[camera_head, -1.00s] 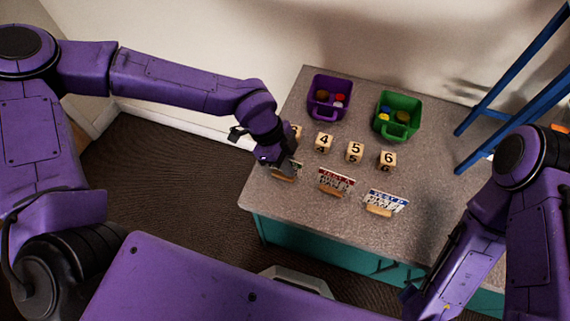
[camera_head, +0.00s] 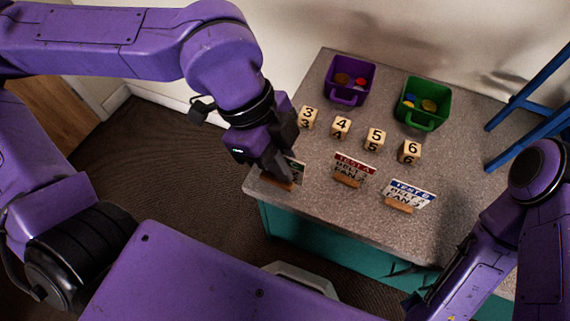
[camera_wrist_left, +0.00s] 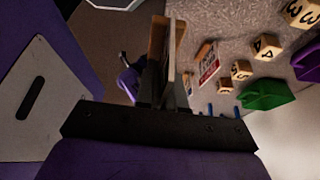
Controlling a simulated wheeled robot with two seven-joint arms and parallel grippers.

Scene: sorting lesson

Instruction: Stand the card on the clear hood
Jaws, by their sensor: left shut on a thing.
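My left gripper (camera_head: 278,166) is shut on the leftmost card (camera_head: 299,170). It has a dark green header and a wooden foot (camera_head: 278,183), and the fingers cover most of its face. It appears near the table's front left corner; I cannot tell how far it is above the top. In the left wrist view the card shows nearly edge-on between the fingers, beside its wooden foot (camera_wrist_left: 156,42). A red-headed card (camera_head: 354,168) and a blue-headed card (camera_head: 409,195) stand in wooden feet to the right. I see no clear hood. My right gripper's jaws cannot be made out.
Number blocks 3 (camera_head: 308,117), 4 (camera_head: 341,127), 5 (camera_head: 375,138) and 6 (camera_head: 409,151) stand in a row behind the cards. A purple bin (camera_head: 338,92) and a green bin (camera_head: 432,118) hold discs. A blue frame (camera_head: 520,98) stands at the right.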

